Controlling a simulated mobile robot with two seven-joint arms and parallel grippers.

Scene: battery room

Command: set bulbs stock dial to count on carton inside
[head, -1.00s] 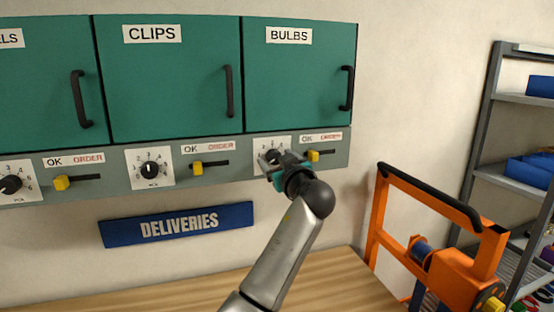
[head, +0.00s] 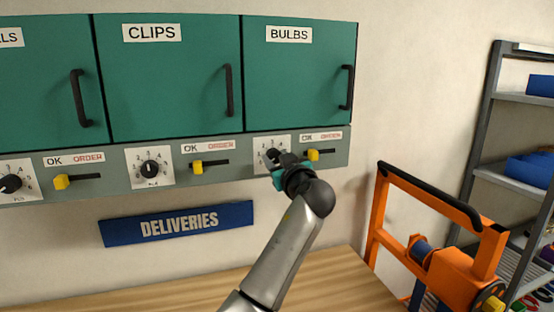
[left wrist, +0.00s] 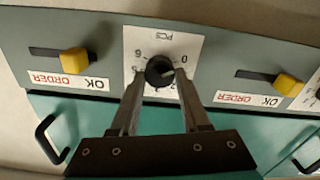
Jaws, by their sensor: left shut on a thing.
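The bulbs stock dial is a black knob (left wrist: 158,71) on a white number plate (head: 261,145), below the shut green BULBS door (head: 297,80). My left gripper (head: 275,162) reaches up to the dial and mostly covers it in the head view. In the left wrist view, which is upside down, its two fingers (left wrist: 159,74) are shut on the knob from both sides. The knob's pale mark points roughly right in that view; a finger hides part of the scale, so I cannot read the number. No carton is visible. My right gripper is out of view.
A yellow OK/ORDER slider (head: 313,155) sits just right of the dial. The CLIPS dial (head: 150,169) and its slider (head: 197,168) are to the left. A blue DELIVERIES sign (head: 177,223) hangs above the wooden bench (head: 170,285). An orange frame (head: 440,255) stands at right.

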